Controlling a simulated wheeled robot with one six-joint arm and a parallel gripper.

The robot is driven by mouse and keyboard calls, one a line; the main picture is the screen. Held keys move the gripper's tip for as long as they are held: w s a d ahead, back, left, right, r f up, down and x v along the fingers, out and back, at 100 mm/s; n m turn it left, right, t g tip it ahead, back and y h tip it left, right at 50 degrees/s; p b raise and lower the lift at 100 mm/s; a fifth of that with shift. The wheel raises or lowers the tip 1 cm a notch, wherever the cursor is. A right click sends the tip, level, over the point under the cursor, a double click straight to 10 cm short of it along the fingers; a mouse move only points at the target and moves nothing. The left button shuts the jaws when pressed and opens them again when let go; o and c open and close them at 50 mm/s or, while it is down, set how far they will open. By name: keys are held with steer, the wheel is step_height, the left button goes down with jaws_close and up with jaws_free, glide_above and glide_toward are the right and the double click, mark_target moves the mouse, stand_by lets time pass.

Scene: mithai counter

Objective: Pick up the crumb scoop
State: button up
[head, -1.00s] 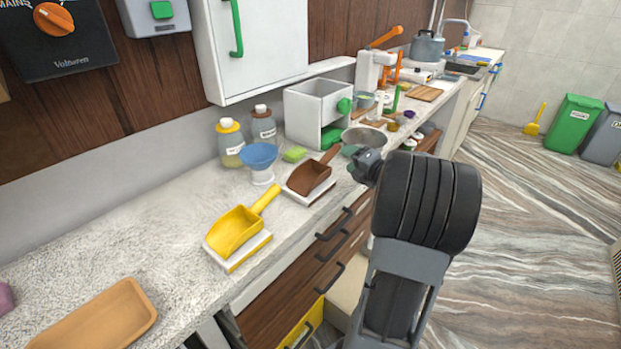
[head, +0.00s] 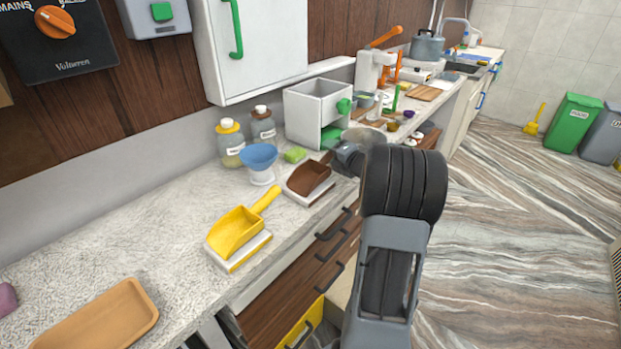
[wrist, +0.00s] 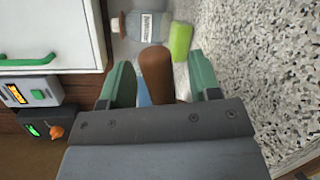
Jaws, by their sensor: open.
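Two scoops lie on the speckled counter in the head view: a brown scoop (head: 306,179) and a yellow scoop (head: 236,230), each over a pale base. I cannot tell from any label which is the crumb scoop. My gripper (head: 335,151) is at the handle end of the brown scoop. In the wrist view the brown handle (wrist: 155,68) stands between the two green fingers of my open gripper (wrist: 158,78), with a gap showing towards the right finger. Part of the handle is hidden by the gripper in both views.
A blue bowl on a white stand (head: 259,160), a green sponge (head: 295,155) and a white box (head: 312,110) with a green knob are close behind. Two jars stand by the wall. A wooden tray (head: 105,318) lies front left. Bare counter lies left of the yellow scoop.

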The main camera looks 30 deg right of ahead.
steer(key=shift+c, duration=0.2)
steer(key=c, duration=0.9)
